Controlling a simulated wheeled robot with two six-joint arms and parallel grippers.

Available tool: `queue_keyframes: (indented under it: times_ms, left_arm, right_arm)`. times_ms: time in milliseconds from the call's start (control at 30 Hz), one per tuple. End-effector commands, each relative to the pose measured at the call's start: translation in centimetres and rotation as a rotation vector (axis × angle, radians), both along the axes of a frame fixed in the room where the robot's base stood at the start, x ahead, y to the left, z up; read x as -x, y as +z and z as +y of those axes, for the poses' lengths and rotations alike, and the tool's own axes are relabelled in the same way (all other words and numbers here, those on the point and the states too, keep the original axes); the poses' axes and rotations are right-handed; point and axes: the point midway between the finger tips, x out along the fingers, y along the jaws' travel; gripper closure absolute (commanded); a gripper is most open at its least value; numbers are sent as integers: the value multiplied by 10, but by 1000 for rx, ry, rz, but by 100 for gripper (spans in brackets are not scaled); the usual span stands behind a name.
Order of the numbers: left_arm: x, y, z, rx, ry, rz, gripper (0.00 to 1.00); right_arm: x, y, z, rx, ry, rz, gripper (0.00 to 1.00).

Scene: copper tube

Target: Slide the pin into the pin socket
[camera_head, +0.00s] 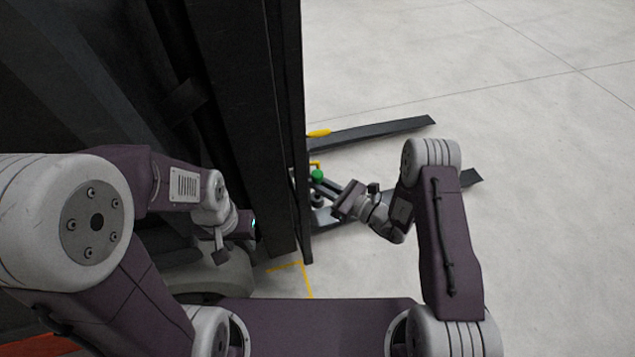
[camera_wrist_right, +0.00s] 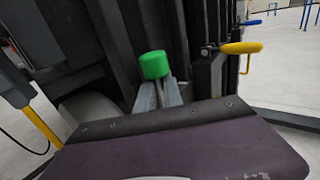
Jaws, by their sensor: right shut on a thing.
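The pin, with a green cap (camera_head: 318,176), is at the tips of my right gripper (camera_head: 325,188), beside the tall dark column. In the right wrist view the green cap (camera_wrist_right: 154,65) stands above the grey fingers (camera_wrist_right: 160,97), which are shut on the pin's grey shank below it. The pin socket cannot be made out for sure. A dark bracket (camera_wrist_right: 205,75) with a yellow handle (camera_wrist_right: 241,47) is to the right of the pin, apart from it. My left gripper (camera_head: 248,224) is at the column's near side; its fingers are not clear.
The tall dark column (camera_head: 240,110) fills the left and middle of the head view. Two dark forks (camera_head: 375,133) lie low to its right. A yellow floor line (camera_head: 303,280) is near its foot. Open pale floor (camera_head: 530,90) lies to the right.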

Motion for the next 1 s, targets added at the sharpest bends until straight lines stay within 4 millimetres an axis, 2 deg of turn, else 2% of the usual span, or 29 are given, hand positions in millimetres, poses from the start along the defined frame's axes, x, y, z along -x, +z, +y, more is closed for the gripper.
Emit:
queue_keyframes:
  times_ms: [267, 1000]
  left_arm:
    - [0, -1, 0, 0, 0, 0, 64]
    - [0, -16, 0, 0, 0, 0, 64]
  right_arm:
    - [0, -1, 0, -1, 0, -1, 100]
    - [0, -20, 0, 0, 0, 0, 100]
